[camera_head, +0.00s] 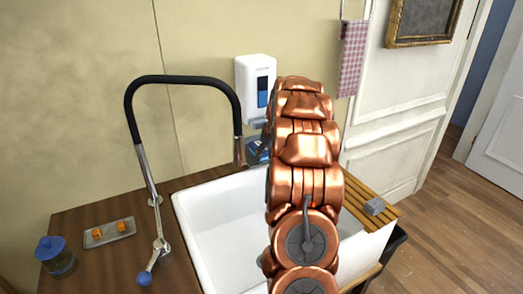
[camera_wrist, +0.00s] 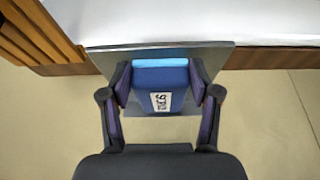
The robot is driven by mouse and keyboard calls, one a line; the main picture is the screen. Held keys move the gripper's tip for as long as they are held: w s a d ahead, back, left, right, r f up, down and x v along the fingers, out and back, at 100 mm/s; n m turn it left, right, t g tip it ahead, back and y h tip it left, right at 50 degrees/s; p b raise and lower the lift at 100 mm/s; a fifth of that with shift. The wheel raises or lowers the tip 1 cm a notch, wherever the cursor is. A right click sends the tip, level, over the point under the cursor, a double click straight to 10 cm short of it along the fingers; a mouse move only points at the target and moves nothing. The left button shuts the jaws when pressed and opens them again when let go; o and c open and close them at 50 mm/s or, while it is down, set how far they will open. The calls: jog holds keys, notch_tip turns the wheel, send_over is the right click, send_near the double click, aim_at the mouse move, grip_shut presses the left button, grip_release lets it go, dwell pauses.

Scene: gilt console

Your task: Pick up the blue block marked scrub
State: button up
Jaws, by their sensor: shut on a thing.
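The blue block (camera_wrist: 160,80) with a white label reading "SCRUB" sits between the fingers of my gripper (camera_wrist: 160,92) in the wrist view. The fingers are shut on its left and right sides. A flat grey plate (camera_wrist: 105,58) shows behind the block; I cannot tell whether the block touches it. In the head view a bit of blue (camera_head: 253,147), likely the block, shows beside my copper arm below the wall dispenser. My arm hides my gripper there.
A white sink (camera_head: 215,225) lies under my arm, with a tall black-hosed faucet (camera_head: 150,165) at its left. Wooden slats (camera_head: 362,190) with a grey block (camera_head: 375,206) are at right. A tray (camera_head: 110,232) holds orange pieces near a blue-lidded jar (camera_head: 56,257). A white dispenser (camera_head: 255,78) hangs behind.

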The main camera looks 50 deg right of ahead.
aim_at(266, 150)
jog(key=shift+c, duration=1.1)
jog(key=shift+r+b, duration=1)
jog(key=shift+r, duration=0.7)
jog(key=s+a+b, duration=0.2)
jog(key=s+a, duration=0.2)
jog(key=s, duration=0.2)
jog(key=s+a+r+b, duration=0.1)
jog(key=s+a+b, duration=0.2)
jog(key=s, duration=0.4)
jog(key=shift+s+a+r, duration=0.3)
jog(key=shift+a, duration=0.45)
jog(key=o, duration=0.6)
jog(key=c, duration=0.5)
jog(key=shift+o, duration=0.2)
jog(key=shift+w+a, duration=0.1)
